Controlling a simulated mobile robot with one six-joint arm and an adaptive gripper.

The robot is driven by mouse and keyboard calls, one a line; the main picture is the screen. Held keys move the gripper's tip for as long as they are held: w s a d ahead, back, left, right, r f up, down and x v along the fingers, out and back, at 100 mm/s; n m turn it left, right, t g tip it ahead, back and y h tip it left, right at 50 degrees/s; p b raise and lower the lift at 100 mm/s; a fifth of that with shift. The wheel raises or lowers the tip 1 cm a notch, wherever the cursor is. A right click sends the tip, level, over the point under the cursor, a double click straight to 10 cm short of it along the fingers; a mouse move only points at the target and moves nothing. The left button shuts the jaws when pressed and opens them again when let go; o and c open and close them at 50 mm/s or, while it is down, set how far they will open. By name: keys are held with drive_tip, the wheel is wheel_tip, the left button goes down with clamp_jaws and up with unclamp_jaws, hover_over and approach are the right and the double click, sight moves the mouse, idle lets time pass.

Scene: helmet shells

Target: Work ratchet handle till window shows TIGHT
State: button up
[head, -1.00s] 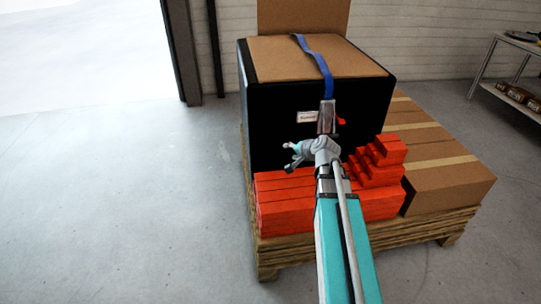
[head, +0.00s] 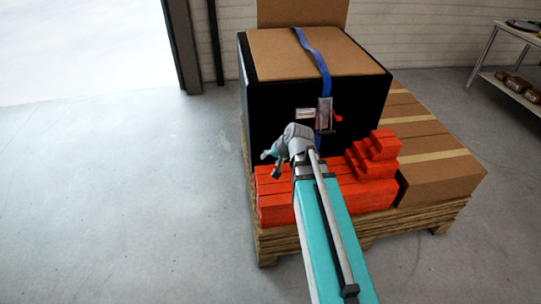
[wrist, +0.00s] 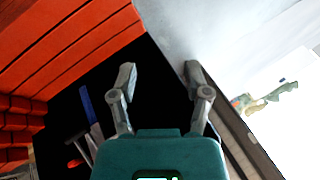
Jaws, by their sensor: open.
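The grey metal ratchet (head: 324,112) sits on the front face of the black crate (head: 270,120), on a blue strap (head: 314,55) that runs over the top. A small red tab (head: 338,118) shows at its right. A pale label or window (head: 305,113) is at its left; its text is too small to read. My gripper (head: 270,161) is open and empty, left of and below the ratchet, apart from it. In the wrist view my open fingers (wrist: 160,75) have nothing between them; the ratchet (wrist: 95,132) shows at lower left, partly cut off by my gripper's body.
Red blocks (head: 372,160) are stacked along the pallet's front, under my arm. Cardboard boxes (head: 440,165) fill the pallet's (head: 345,243) right side. A shelf (head: 485,60) stands at far right. The floor at left is clear.

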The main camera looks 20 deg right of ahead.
drive_tip(key=shift+s+a+r, duration=0.15)
drive_tip(key=shift+s+a, duration=0.1)
drive_tip(key=shift+a, duration=0.05)
drive_tip(key=shift+w+d, duration=0.2)
drive_tip(key=shift+d, duration=0.05)
drive_tip(key=c, duration=0.4)
drive_tip(key=w+d, duration=0.2)
drive_tip(key=shift+w+d+n+h, duration=0.15)
drive_tip(key=shift+d+n+h, duration=0.15)
drive_tip(key=shift+d, duration=0.1)
drive_tip(key=c, duration=0.4)
drive_tip(key=shift+n+h, duration=0.5)
drive_tip(key=shift+h, duration=0.2)
drive_tip(key=w+d, duration=0.2)
drive_tip(key=d, duration=0.1)
drive_tip(key=w+d, duration=0.2)
drive_tip(key=d, duration=0.1)
drive_tip(key=w+d, duration=0.2)
drive_tip(key=d, duration=0.2)
drive_tip(key=shift+r+p, duration=0.1)
drive_tip(key=shift+p, duration=0.3)
clamp_jaws()
drive_tip(key=w+d+n+h, duration=0.1)
drive_tip(key=w+d, duration=0.1)
drive_tip(key=d, duration=0.6)
drive_tip(key=w+d+h, duration=0.1)
drive_tip(key=w+d, duration=0.2)
drive_tip(key=d, duration=0.6)
drive_tip(key=shift+d+r+n, duration=0.15)
drive_tip(key=shift+n, duration=0.25)
